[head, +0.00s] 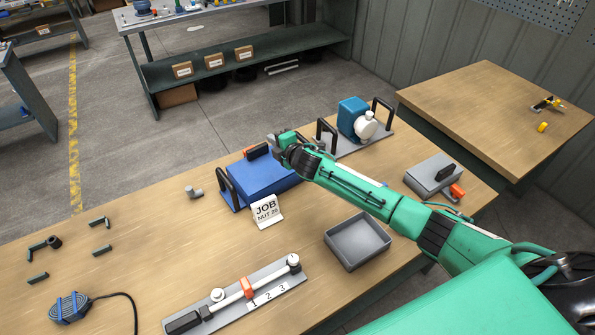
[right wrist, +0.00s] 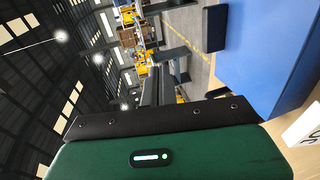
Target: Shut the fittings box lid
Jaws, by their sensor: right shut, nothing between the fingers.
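A blue box (head: 268,180), which I take for the fittings box, sits near the table's far edge. A black handle (head: 230,188) stands at its left end and a red-and-black part (head: 257,151) is at its far side. Its top looks flat; I cannot tell whether the lid is fully down. My right gripper (head: 274,141) is shut and empty, above the box's far right side, and hides part of it. In the right wrist view the shut fingers (right wrist: 157,88) show beside the blue surface (right wrist: 265,55). My left gripper is not in view.
A "JOB" sign (head: 267,211) stands before the box. A blue pump unit (head: 353,117) is behind right. A grey box (head: 433,173), an open grey tray (head: 357,242) and a numbered rail (head: 240,295) share the table.

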